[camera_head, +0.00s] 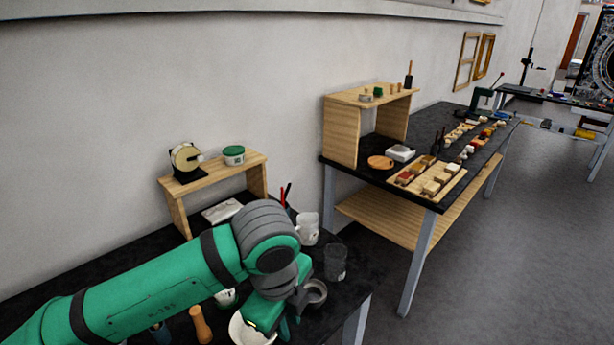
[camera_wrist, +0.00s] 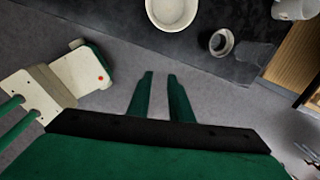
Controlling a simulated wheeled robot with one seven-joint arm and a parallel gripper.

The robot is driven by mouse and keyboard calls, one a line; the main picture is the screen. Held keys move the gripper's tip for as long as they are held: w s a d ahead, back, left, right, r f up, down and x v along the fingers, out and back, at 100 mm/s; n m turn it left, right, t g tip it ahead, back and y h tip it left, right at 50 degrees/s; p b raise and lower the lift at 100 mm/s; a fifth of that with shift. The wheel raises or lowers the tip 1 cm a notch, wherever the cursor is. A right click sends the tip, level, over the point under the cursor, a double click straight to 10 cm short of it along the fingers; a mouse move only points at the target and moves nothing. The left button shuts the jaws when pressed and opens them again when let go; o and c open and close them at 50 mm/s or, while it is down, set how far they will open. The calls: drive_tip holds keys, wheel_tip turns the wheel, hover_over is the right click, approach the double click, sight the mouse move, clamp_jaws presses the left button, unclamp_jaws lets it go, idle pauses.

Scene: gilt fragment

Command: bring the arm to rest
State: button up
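My arm (camera_head: 150,290) reaches in from the lower left of the head view, green with dark grey joints. My gripper (camera_head: 290,328) hangs down over the front edge area of the near dark table (camera_head: 360,275). In the wrist view my two green fingers (camera_wrist: 160,76) stand apart with a narrow gap, and nothing is between them. Grey floor shows beyond the fingertips, with the table edge farther up. In the head view the arm hides part of the table.
A white bowl (camera_wrist: 172,10) and a small grey round cup (camera_wrist: 221,42) stand near the table edge. A clear glass (camera_head: 336,264), a white mug (camera_head: 307,230) and a wooden-handled tool (camera_head: 200,325) are close to the arm. A wooden shelf (camera_head: 215,177) stands behind. Open floor (camera_head: 490,270) lies right.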

drive_tip(key=w+d+r+n+t+h, duration=0.25)
drive_tip(key=d+h, duration=0.25)
drive_tip(key=d, duration=0.3)
drive_tip(key=w+d+r+n+t+h, duration=0.2)
drive_tip(key=w+d+r+t+h, duration=0.15)
drive_tip(key=d, duration=0.35)
drive_tip(key=w+d+r+n+t+h, duration=0.25)
drive_tip(key=d+h, duration=0.25)
drive_tip(key=d, duration=0.3)
drive_tip(key=s+a+f+n+t+y, duration=0.4)
drive_tip(key=s+a+f+n+y, duration=0.15)
drive_tip(key=f+n, duration=0.5)
drive_tip(key=s+a+f+n+t+y, duration=0.4)
drive_tip(key=a+f+n+y, duration=0.15)
drive_tip(key=f+n, duration=0.45)
drive_tip(key=s+a+f+m+g+y, duration=0.1)
drive_tip(key=s+a+f, duration=0.1)
drive_tip(key=s, duration=0.6)
drive_tip(key=s+a+f+m+g+y, duration=0.1)
drive_tip(key=s+a+f, duration=0.2)
drive_tip(key=s, duration=0.6)
drive_tip(key=s+a+f+m+g+y, duration=0.1)
drive_tip(key=s+a+f, duration=0.2)
drive_tip(key=s, duration=0.6)
wheel_tip(320, 180, down, 3)
drive_tip(key=shift+a+r, duration=0.1)
drive_tip(key=shift+a, duration=0.1)
